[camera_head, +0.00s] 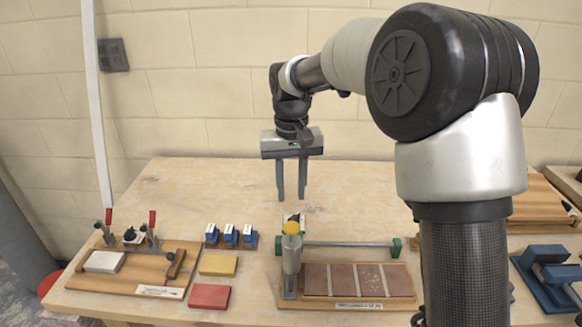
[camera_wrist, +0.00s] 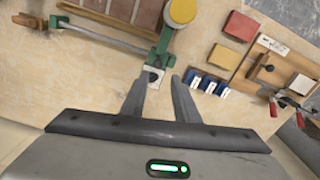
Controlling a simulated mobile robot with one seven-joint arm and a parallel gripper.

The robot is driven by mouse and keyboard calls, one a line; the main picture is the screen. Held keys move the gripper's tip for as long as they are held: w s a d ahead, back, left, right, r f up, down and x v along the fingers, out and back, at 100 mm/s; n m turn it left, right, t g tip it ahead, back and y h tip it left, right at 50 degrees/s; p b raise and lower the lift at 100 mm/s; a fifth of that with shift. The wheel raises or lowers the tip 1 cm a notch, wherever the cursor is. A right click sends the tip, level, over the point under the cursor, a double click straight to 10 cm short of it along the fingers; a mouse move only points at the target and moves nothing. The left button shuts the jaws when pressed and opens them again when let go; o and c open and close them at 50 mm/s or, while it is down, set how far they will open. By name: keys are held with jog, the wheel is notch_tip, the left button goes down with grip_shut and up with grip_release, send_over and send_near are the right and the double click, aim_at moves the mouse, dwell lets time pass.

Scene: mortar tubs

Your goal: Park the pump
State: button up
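A grey upright cylinder with a yellow cap (camera_head: 291,254), which looks like the pump, stands at the left end of a wooden board (camera_head: 355,304). In the wrist view its yellow cap (camera_wrist: 181,11) is at the top, beside a green bracket. My gripper (camera_head: 291,198) points down behind and above it. The fingers are apart with nothing between them. The gripper also shows in the wrist view (camera_wrist: 165,78), with its fingertips close to a small white piece with a black mark (camera_wrist: 153,80). I cannot tell a parking place for the pump.
The board carries reddish tiles (camera_head: 342,279) and a rail with green ends (camera_head: 350,244). To the left are blue-and-white blocks (camera_head: 230,236), a yellow block (camera_head: 218,263), a red block (camera_head: 210,296) and a clamp board (camera_head: 88,283). A blue tool (camera_head: 548,274) lies right. The table's back is clear.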

jog(key=shift+r, duration=2.7)
jog(key=s+d+r+t+p, duration=0.2)
jog(key=s+d+r+p, duration=0.3)
jog(key=s+d+r, duration=0.5)
jog(key=s+d+r+m+t+p, duration=0.1)
jog(key=s+d+p, duration=0.1)
jog(key=s, duration=0.5)
jog(key=s+d+r+m+t+p, duration=0.1)
jog(key=s+d, duration=0.3)
jog(key=s, duration=0.4)
jog(key=shift+s+d+r+t+p, duration=0.25)
jog(key=shift+t+p, duration=0.25)
jog(key=shift+t, duration=0.3)
jog(key=shift+d, duration=0.1)
